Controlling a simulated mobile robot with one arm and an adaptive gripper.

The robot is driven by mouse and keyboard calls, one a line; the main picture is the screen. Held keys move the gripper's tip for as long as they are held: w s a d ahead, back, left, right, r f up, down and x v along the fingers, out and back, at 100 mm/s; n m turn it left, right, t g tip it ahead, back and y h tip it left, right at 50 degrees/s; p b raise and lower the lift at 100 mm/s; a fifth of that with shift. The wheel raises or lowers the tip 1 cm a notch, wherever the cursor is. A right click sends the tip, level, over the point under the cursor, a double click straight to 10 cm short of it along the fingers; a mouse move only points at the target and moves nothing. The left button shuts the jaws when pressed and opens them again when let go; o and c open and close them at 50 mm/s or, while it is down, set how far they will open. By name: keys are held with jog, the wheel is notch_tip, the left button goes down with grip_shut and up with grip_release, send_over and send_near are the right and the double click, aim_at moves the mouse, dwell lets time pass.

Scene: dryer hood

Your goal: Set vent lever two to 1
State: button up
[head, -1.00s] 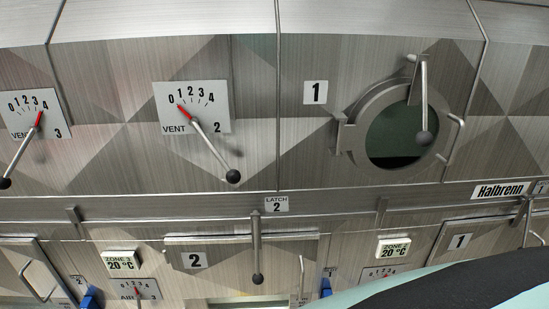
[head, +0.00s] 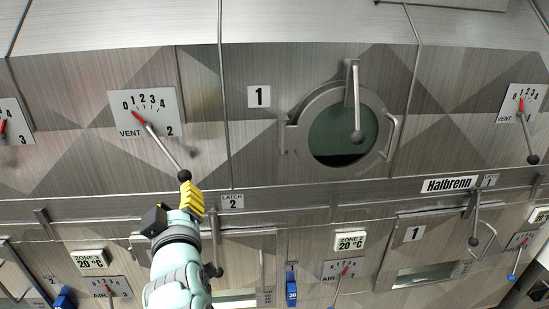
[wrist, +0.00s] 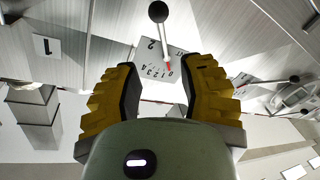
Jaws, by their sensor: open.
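Vent lever two is a steel rod with a black ball knob (head: 184,175), slanting down to the right from its plate (head: 163,108), marked VENT 2 with a 0–4 scale. Its red pointer (head: 137,114) points at about 0. My gripper (head: 191,188) has yellow fingers and is just below the knob in the head view. In the wrist view the gripper (wrist: 162,72) is open and empty. There the knob (wrist: 158,11) shows above and between the fingertips, with the plate (wrist: 150,66) behind them. I see no clear contact with the knob.
A rail (head: 330,199) runs below the vents. A round window (head: 342,133) with its own handle is to the right, and another vent lever (head: 527,135) is at far right.

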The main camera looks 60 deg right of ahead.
jog(key=b, duration=0.6)
send_near(175, 165)
jog(key=x, duration=0.3)
jog(key=b+x, duration=0.5)
jog(key=b, duration=0.1)
jog(key=shift+w, duration=0.25)
jog(key=shift+w+d+r+p, duration=0.15)
jog(key=shift+w+d+p, duration=0.05)
jog(key=shift+p, duration=0.15)
jog(key=shift+p+x, duration=0.45)
jog(key=shift+x, duration=0.45)
jog(key=shift+o, duration=0.4)
grip_shut()
